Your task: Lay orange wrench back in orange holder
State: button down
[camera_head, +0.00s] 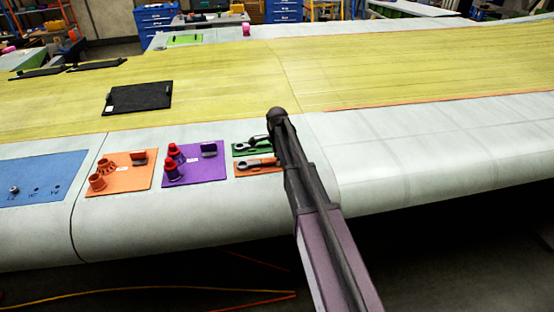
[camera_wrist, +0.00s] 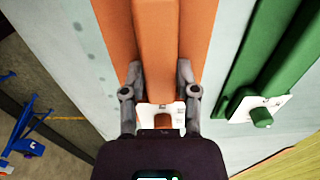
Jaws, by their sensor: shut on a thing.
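The orange holder (camera_head: 246,173) lies flat on the pale wing surface, just left of my arm in the head view. In the wrist view, the orange holder (camera_wrist: 112,22) is right under my gripper. My gripper (camera_wrist: 160,70) has a finger on each side of a raised orange bar, which I take to be the orange wrench (camera_wrist: 156,35), and is shut on it. The bar lines up with the holder's length. I cannot tell whether it touches the holder. In the head view, my arm hides the gripper and the holder's right end.
A green holder (camera_head: 238,153) lies just behind the orange one; the green holder (camera_wrist: 225,92) is also close at right in the wrist view. A purple mat (camera_head: 207,176) with red parts and an orange mat (camera_head: 132,182) with orange parts lie to the left. The wing on the right is clear.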

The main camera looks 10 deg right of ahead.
dwell(0.3)
jog(key=shift+c, duration=1.4)
grip_release()
jog(key=shift+f, duration=0.1)
jog(key=shift+r, duration=0.2)
